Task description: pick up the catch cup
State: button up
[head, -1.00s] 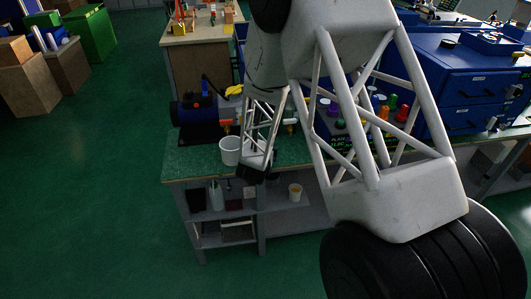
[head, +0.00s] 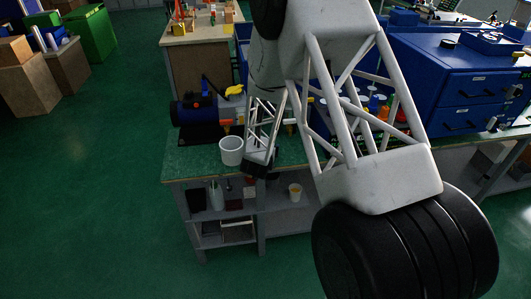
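A white cup (head: 231,152), which looks like the catch cup, stands upright on the green bench top (head: 190,164) near its front edge, in front of a blue and black machine (head: 197,110). My gripper (head: 258,170) is just right of the cup, at the bench's front edge, pointing down. Its dark fingers are small and shaded, so I cannot tell whether they are open or shut. I also cannot tell whether they touch the cup. My arm hides part of the bench to the right.
Coloured bottles or knobs (head: 383,110) stand behind my arm, with blue drawer units (head: 460,85) farther right. A shelf below the bench holds a small cup with yellow in it (head: 295,190) and other items.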

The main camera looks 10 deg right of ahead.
jog(key=c, duration=1)
jog(key=shift+r, duration=0.15)
jog(key=shift+c, duration=0.2)
jog(key=shift+r, duration=1.05)
jog(key=shift+s+r, duration=0.45)
jog(key=shift+r, duration=0.2)
jog(key=s+r, duration=0.1)
jog(key=s, duration=1.4)
jog(key=shift+d+r, duration=0.15)
jog(key=shift+d, duration=0.15)
